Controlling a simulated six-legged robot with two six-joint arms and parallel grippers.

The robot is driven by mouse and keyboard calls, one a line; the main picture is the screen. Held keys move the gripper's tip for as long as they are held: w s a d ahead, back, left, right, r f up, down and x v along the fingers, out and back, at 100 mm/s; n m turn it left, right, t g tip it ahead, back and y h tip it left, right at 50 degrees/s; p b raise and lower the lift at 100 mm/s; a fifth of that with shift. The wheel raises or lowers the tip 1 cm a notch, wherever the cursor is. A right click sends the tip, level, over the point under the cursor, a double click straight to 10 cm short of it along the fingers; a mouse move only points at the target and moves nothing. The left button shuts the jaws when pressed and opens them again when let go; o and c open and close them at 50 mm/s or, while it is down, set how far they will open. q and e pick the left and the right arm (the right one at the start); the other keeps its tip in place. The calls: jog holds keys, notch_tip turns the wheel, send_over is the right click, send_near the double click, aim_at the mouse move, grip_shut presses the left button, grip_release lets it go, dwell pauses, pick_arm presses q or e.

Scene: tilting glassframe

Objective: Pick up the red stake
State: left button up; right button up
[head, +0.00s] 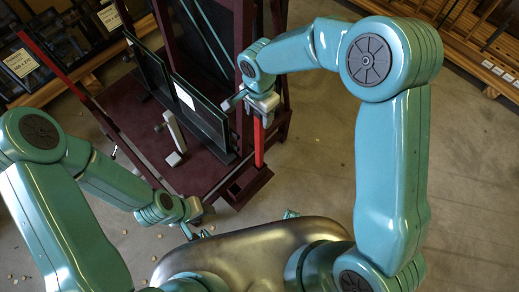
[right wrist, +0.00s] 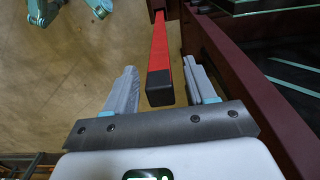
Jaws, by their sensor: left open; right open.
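A red stake (head: 259,141) stands upright in the head view, its lower end at a dark red socket on the cart's near right corner. In the right wrist view the red stake (right wrist: 160,45) has a black end that lies between the two fingers of my right gripper (right wrist: 162,88), with a gap on each side. My right gripper (head: 247,104) is open at the stake's top in the head view; its arm partly hides that spot. My left gripper (head: 197,231) is open and empty, low and left of the stake.
The dark red cart (head: 130,117) carries upright glass panes (head: 203,118) and a pale clamp-like part (head: 175,136). A second long red bar (head: 53,67) slants along its left side. Framed panes and wooden racks stand at the back. The floor at right is clear.

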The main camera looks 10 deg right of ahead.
jog(key=shift+f, duration=0.85)
grip_shut()
jog(key=shift+w+r, duration=0.1)
dwell(0.6)
